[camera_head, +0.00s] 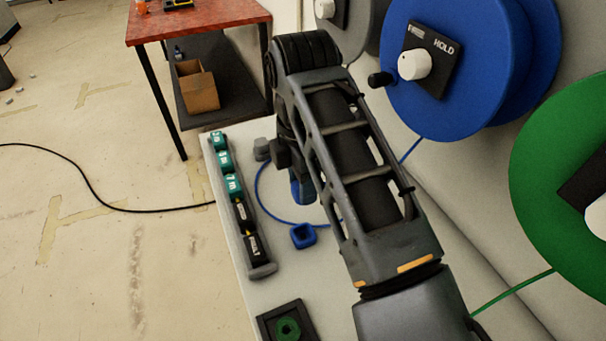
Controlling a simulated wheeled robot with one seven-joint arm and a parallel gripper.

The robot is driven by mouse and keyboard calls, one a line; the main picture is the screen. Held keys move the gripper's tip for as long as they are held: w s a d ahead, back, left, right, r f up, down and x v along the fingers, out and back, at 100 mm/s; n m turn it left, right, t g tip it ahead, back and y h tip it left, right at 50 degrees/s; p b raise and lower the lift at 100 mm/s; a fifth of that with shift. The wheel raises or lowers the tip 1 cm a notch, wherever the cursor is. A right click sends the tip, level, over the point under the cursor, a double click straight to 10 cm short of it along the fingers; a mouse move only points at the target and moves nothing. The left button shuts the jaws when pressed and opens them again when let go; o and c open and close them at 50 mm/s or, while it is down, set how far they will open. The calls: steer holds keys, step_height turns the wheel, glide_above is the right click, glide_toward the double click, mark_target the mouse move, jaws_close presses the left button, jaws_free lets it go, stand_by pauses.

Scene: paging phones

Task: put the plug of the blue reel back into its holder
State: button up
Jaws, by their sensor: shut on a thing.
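The blue reel (475,70) is on the wall at the upper right, with a white knob and a plate marked HOLD. A blue cord (268,205) loops over the pale shelf below it. My gripper (297,178) points down over the shelf and is partly hidden by my arm. It is shut on the blue plug (302,191), whose lower end shows beneath it. A blue square holder (302,236) with a dark opening sits on the shelf, nearer the camera than the plug and apart from it.
A rail of labelled teal and black blocks (233,185) runs along the shelf's left side. A green plug (288,328) sits in a dark holder at the bottom. A green reel (570,160) is at the right. A red table (195,20) stands beyond.

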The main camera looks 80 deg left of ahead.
steer(key=shift+d+f+b, duration=0.1)
steer(key=shift+f+b, duration=0.75)
steer(key=shift+f, duration=1.4)
steer(key=shift+f, duration=0.1)
steer(key=shift+f+b, duration=1.15)
steer(key=shift+f, duration=1.2)
steer(key=shift+f, duration=1.3)
steer(key=o, duration=1)
steer(key=shift+o, duration=0.6)
steer(key=o, duration=0.3)
steer(key=shift+o, duration=0.2)
